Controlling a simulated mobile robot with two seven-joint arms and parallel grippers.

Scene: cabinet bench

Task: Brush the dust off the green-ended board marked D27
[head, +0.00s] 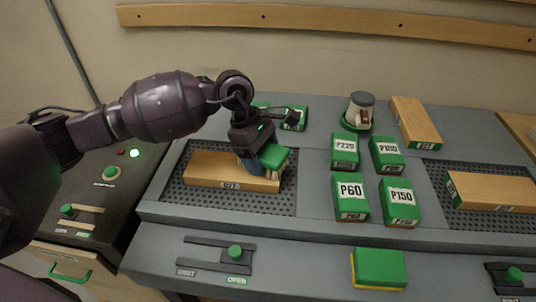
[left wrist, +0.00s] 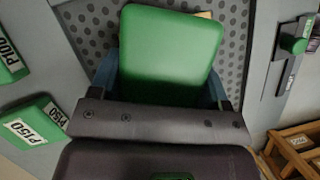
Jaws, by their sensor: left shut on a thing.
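My left gripper (head: 258,158) is shut on a green-backed brush (head: 273,157) with pale bristles. The brush is at the right end of a wooden board (head: 220,170), which lies on the left perforated panel (head: 203,205). The board's front label is too small to read surely, and I cannot tell whether the bristles touch the wood. In the left wrist view the brush's green back (left wrist: 170,48) fills the space between the fingers and hides most of the board. Another wooden board (head: 412,118) with a green labelled end lies at the back right. My right gripper is not in view.
Green blocks marked P60 (head: 350,190) and P150 (head: 400,195), with two more behind, stand mid-bench. A grey-topped container (head: 361,110) stands behind them. Another board (head: 490,190) lies on the right panel. A green-and-yellow block (head: 378,268) and a slider (head: 235,252) are at the front.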

